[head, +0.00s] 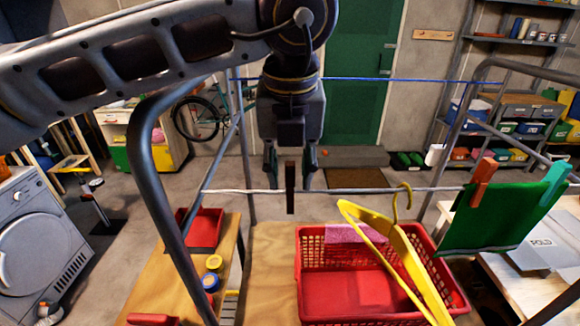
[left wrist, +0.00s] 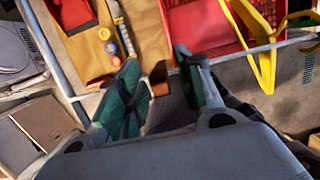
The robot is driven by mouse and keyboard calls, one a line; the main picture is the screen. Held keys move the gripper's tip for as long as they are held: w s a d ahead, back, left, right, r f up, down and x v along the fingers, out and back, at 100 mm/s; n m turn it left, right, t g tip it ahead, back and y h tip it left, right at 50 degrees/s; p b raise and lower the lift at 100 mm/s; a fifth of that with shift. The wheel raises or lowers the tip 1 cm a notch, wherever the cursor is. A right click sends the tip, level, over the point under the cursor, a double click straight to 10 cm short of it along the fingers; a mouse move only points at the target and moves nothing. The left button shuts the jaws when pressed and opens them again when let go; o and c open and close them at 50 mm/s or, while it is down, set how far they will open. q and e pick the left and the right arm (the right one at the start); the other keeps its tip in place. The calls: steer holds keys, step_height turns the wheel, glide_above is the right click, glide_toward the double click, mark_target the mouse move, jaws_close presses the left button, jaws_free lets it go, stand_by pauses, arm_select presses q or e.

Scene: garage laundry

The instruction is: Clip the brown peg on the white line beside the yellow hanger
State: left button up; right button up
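The brown peg (head: 290,187) stands upright across the white line (head: 345,190), left of the yellow hanger (head: 400,245). The hanger's hook is at the line, and its body hangs in front of the red basket. My left gripper (head: 289,172) points down around the peg, one finger on each side with gaps between. In the left wrist view, the brown peg (left wrist: 160,80) shows between the spread fingers of my left gripper (left wrist: 155,75), apart from both. How firmly the peg grips the line cannot be told. My right gripper is not in view.
A red basket (head: 360,318) with a pink cloth stands on a wooden table below. A green cloth (head: 490,218) hangs at right from an orange and a teal peg. A blue line (head: 400,79) runs behind. The grey rack frame (head: 160,190) rises close at left.

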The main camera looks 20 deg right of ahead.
arm_select(q)
steer(key=shift+c, duration=0.3)
jaws_close()
steer(key=shift+r, duration=0.2)
steer(key=shift+r+p, duration=0.45)
steer(key=shift+r, duration=0.7)
steer(key=shift+r+p, duration=0.2)
steer(key=shift+p, duration=0.1)
steer(key=shift+r, duration=0.15)
steer(key=shift+r+p, duration=0.4)
steer(key=shift+r, duration=0.35)
steer(key=shift+r, duration=0.3)
